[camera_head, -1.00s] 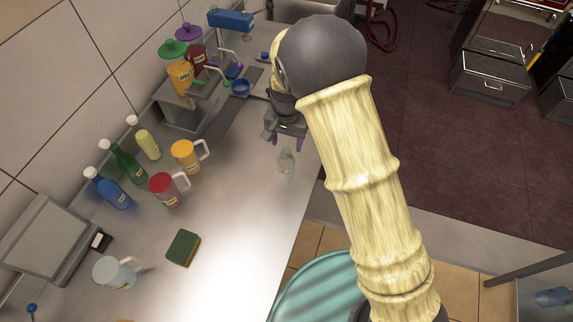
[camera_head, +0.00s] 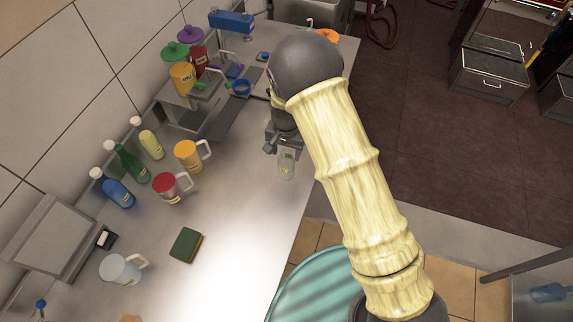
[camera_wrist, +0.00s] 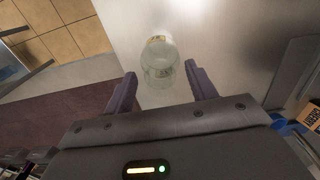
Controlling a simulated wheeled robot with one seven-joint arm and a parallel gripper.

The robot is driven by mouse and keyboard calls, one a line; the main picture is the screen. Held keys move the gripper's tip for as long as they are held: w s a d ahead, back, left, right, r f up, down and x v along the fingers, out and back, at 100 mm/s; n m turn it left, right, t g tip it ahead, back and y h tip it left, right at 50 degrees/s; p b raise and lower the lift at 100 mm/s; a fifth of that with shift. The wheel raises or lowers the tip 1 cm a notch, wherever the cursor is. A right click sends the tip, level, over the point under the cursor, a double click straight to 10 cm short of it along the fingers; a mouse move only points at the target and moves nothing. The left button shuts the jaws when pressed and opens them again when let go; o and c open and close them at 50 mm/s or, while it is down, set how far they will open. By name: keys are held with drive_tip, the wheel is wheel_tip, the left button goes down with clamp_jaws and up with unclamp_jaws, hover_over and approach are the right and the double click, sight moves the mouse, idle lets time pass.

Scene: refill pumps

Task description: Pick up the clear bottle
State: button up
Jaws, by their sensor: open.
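The clear bottle (camera_head: 286,168) stands on the steel counter near its right edge, with a small pale label. In the wrist view the bottle (camera_wrist: 158,60) lies between and just ahead of the fingertips. My gripper (camera_head: 284,150) is open, directly above and behind the bottle in the head view. In the wrist view my gripper (camera_wrist: 162,85) has one finger on each side of the bottle's near part, with gaps visible. Whether a finger touches the bottle cannot be told.
A yellow jug (camera_head: 188,155), a red jug (camera_head: 168,187) and a clear jug (camera_head: 118,269) stand left on the counter. A green sponge (camera_head: 186,245) lies nearer. Several bottles line the wall. A pump stand (camera_head: 190,122) is behind. The counter around the clear bottle is free.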

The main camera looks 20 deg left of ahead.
clamp_jaws()
drive_tip(key=shift+r, duration=0.15)
drive_tip(key=shift+a+r, duration=0.1)
drive_tip(key=shift+r, duration=0.2)
wheel_tip(320, 180, up, 9)
drive_tip(key=b, duration=0.3)
drive_tip(key=shift+r, duration=0.2)
idle(0.4)
